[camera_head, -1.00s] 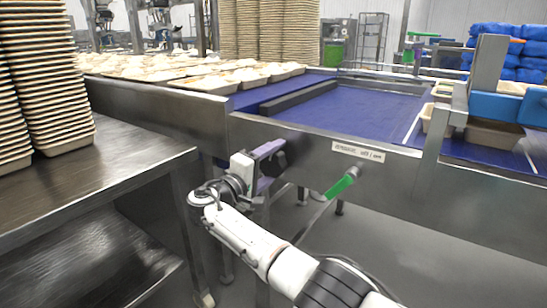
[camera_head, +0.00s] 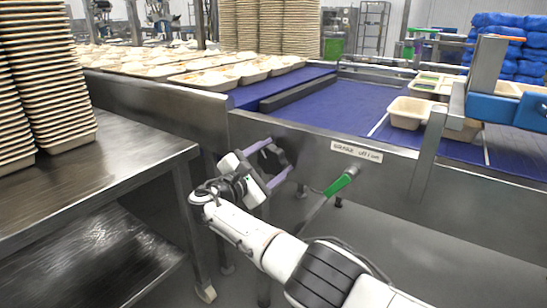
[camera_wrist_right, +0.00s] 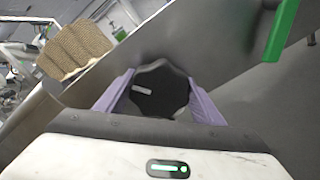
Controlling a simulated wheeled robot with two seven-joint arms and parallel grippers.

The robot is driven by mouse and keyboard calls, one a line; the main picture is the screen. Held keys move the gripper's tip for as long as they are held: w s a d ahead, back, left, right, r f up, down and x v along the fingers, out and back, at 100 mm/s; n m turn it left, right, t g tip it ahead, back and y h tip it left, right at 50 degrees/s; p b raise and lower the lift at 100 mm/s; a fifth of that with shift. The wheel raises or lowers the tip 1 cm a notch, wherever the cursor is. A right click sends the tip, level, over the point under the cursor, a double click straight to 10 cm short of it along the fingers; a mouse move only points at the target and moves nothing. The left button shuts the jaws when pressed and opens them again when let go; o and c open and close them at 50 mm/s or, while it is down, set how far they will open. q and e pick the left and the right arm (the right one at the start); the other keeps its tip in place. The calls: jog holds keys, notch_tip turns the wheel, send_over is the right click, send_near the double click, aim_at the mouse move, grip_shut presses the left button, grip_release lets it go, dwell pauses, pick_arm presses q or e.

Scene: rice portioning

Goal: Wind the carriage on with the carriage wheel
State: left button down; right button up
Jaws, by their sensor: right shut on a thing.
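The carriage wheel is a black lobed knob (camera_wrist_right: 160,89) with a pale mark, on the metal front panel of the conveyor. In the head view the knob (camera_head: 275,158) is partly covered by my gripper. My right gripper (camera_head: 276,163) has its purple fingers on either side of the knob and is shut on it; in the right wrist view the fingers (camera_wrist_right: 159,97) flank the knob. The gripper is tilted in the head view. The blue belt (camera_head: 345,105) carries white cross lines and beige trays (camera_head: 407,112) at the right. My left gripper is not in view.
A green-handled lever (camera_head: 341,184) sticks out just right of my gripper, below a label plate (camera_head: 357,151). A steel table (camera_head: 120,160) with stacked trays (camera_head: 50,85) stands at the left. Filled trays (camera_head: 205,80) line the far-left belt. A blue-and-metal unit (camera_head: 500,108) spans the right.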

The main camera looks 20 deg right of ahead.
jog(key=shift+n, duration=0.9)
jog(key=n, duration=0.4)
jog(key=shift+n, duration=0.3)
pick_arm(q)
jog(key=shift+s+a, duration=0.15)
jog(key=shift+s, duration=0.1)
pick_arm(e)
jog(key=shift+n, duration=2)
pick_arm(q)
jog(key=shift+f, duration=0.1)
pick_arm(e)
jog(key=o, duration=1)
jog(key=shift+a, duration=0.1)
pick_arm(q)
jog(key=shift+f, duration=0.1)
pick_arm(e)
jog(key=shift+o, duration=0.2)
